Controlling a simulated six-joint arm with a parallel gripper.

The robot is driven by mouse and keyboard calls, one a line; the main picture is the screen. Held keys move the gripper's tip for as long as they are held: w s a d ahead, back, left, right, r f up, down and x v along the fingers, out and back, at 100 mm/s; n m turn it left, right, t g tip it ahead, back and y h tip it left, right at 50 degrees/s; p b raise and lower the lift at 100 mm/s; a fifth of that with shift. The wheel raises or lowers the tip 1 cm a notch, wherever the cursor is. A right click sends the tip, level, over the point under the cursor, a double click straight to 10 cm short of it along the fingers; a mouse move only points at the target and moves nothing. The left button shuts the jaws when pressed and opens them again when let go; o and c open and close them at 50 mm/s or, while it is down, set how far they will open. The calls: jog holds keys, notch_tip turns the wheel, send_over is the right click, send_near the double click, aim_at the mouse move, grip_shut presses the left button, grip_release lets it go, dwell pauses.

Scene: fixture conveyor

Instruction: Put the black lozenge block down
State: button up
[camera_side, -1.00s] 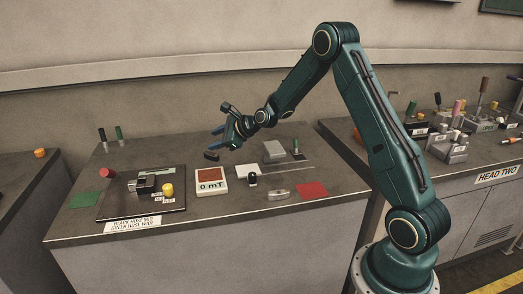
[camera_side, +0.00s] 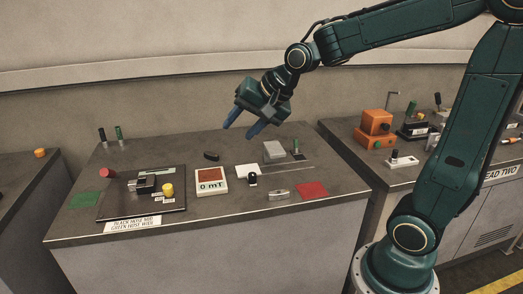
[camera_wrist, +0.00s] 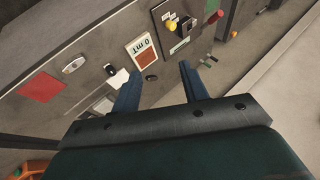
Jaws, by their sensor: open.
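The black lozenge block (camera_side: 211,156) lies on the bench top behind the 0 mT meter, with nothing holding it. It also shows as a small dark shape in the wrist view (camera_wrist: 151,77), between and beyond my fingertips. My gripper (camera_side: 238,131) is open and empty, raised above the bench, to the right of the block in the side view. Its two blue fingers point down toward the bench and are well apart in the wrist view (camera_wrist: 160,69).
The meter (camera_side: 211,181) stands in front of the block. A dark fixture plate (camera_side: 115,205) with a yellow knob (camera_side: 167,189) is to the left. A white plate (camera_side: 246,171), grey block (camera_side: 274,151) and red mat (camera_side: 313,190) are to the right. Bare bench surrounds the block.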

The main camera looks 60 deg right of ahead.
jog(key=s+a+n+g+h, duration=0.1)
jog(key=s+a+n+g, duration=0.1)
jog(key=s+n, duration=0.8)
jog(key=s, duration=0.9)
jog(key=shift+s+a, duration=0.2)
jog(key=shift+s, duration=0.1)
jog(key=shift+o, duration=0.5)
jog(key=shift+s+f+n, duration=0.25)
jog(key=shift+s+n, duration=0.05)
jog(key=shift+s, duration=0.2)
jog(key=shift+w, duration=0.1)
